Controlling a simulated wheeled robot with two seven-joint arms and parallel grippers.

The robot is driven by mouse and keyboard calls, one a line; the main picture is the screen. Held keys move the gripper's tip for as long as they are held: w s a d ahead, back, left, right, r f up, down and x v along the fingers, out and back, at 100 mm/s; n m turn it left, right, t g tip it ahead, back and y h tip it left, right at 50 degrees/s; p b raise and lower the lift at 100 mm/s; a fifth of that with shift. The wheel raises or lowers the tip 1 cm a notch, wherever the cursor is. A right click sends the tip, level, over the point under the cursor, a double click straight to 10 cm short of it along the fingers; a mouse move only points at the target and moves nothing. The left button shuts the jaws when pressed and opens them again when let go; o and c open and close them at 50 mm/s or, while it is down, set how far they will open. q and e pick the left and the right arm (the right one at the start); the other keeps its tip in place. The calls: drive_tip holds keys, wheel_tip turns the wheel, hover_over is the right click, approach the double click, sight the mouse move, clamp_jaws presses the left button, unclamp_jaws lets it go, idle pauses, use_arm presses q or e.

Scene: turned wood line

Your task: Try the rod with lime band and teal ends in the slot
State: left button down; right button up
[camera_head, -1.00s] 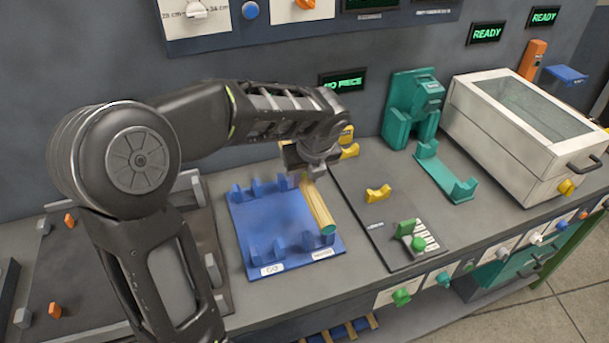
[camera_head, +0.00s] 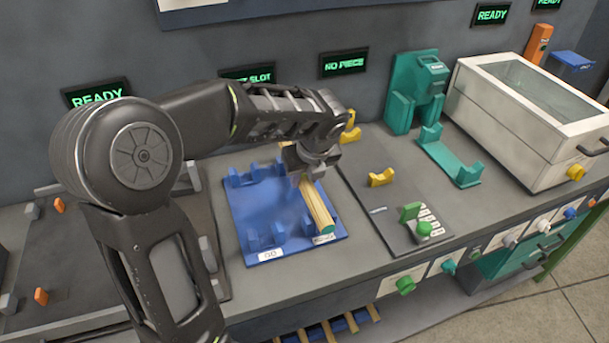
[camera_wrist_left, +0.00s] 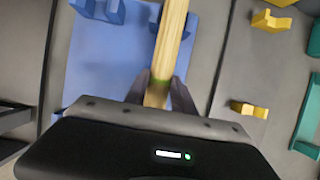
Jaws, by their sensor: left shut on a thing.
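My left gripper (camera_head: 308,170) is shut on a pale wooden rod (camera_head: 318,206) above the right side of a blue slot plate (camera_head: 240,222). The rod's near end is teal; the far end is mostly hidden by the gripper. In the left wrist view, the rod (camera_wrist_left: 171,40) has a lime band (camera_wrist_left: 160,82) close to the fingertips (camera_wrist_left: 160,90). The plate carries several blue upright posts and two white labels, the left one reading GO. I cannot tell whether the rod touches the posts. My right gripper is not in view.
A dark panel right of the plate holds a yellow cradle (camera_head: 381,177) and a green block (camera_head: 411,211). A teal stand (camera_head: 414,95), a teal cradle (camera_head: 450,160) and a white lidded box (camera_head: 530,120) stand farther right. A display reads NO PIECE (camera_head: 344,63).

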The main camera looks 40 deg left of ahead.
use_arm(q)
drive_tip(key=c, duration=1)
unclamp_jaws()
drive_tip(key=shift+o, duration=0.2)
drive_tip(key=v, duration=0.8)
